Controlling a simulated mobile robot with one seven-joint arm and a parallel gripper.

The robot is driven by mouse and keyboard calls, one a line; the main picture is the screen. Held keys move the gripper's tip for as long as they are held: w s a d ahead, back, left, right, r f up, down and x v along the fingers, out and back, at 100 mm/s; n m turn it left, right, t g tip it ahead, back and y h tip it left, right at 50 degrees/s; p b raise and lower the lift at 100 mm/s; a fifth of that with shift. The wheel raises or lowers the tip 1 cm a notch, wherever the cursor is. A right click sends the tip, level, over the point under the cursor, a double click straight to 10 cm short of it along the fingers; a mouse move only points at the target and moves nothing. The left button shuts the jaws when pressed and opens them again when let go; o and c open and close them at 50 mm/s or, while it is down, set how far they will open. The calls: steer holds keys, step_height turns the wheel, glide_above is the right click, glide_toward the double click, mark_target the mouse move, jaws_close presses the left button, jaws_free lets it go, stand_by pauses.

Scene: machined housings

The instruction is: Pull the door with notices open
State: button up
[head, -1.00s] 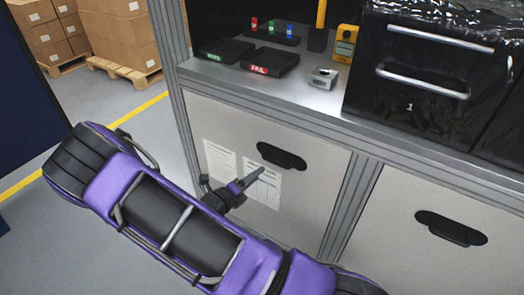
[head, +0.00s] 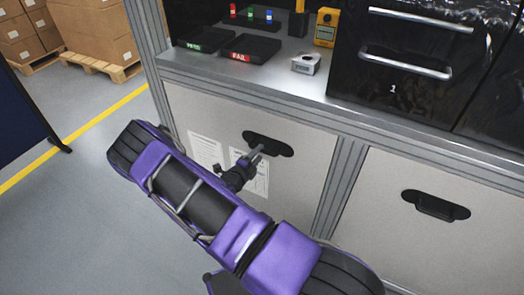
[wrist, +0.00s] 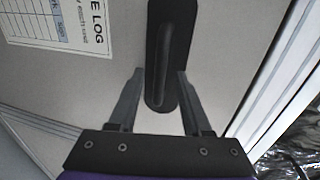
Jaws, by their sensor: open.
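The door with notices (head: 296,188) is a light grey panel under the workbench, closed in its frame. Two white notice sheets (head: 206,152) are on its left part, and a log sheet (wrist: 75,22) shows in the wrist view. Its black recessed handle (head: 279,147) is near the top edge. My gripper (head: 258,151) is at the left part of this handle. In the wrist view the fingers (wrist: 160,76) are apart, one on each side of the handle's end (wrist: 165,88). Contact with the handle cannot be told.
A second grey door (head: 400,245) with a black handle (head: 436,205) is to the right. The bench top (head: 270,80) holds PASS and FAIL trays (head: 250,47), a yellow meter (head: 326,27) and black drawers (head: 400,85). The floor (head: 60,220) at the left is clear.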

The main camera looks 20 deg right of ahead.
steer(key=shift+x, duration=1.8)
jaws_close()
